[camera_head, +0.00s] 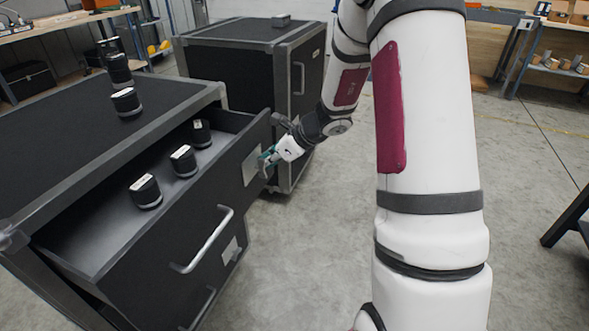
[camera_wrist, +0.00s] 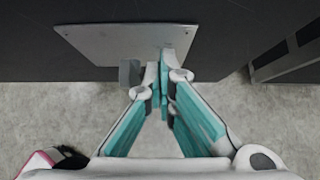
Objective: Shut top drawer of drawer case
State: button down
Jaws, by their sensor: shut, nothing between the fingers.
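The black drawer case (camera_head: 85,125) stands at the left in the head view. Its top drawer (camera_head: 170,235) is pulled out, with several black cylindrical objects, one of them the front canister (camera_head: 146,192), standing inside it. The drawer front has a silver bar handle (camera_head: 207,242) and a grey metal plate (camera_head: 252,166). My gripper (camera_head: 267,158) is at the far end of the drawer front, by the plate. In the wrist view, the shut fingers (camera_wrist: 160,90) are empty and reach the lower edge of the plate (camera_wrist: 125,42). I cannot tell whether they touch it.
A second black case (camera_head: 245,65) with a vertical handle stands behind the first, close to my gripper. More black canisters (camera_head: 126,102) stand on the drawer case top. The concrete floor (camera_head: 310,260) in front of the drawer is clear. Shelving stands at the back.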

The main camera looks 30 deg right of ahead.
aim_at(216, 151)
jog(key=w+a, duration=0.3)
jog(key=w, duration=0.1)
jog(key=w+a+p, duration=0.1)
jog(key=w+a, duration=0.2)
jog(key=w, duration=0.1)
jog(key=w+a, duration=0.3)
jog(key=w, duration=0.1)
jog(key=shift+w+a+p, duration=0.15)
jog(key=shift+w+p, duration=0.15)
jog(key=shift+w, duration=0.15)
jog(key=shift+a+r, duration=0.1)
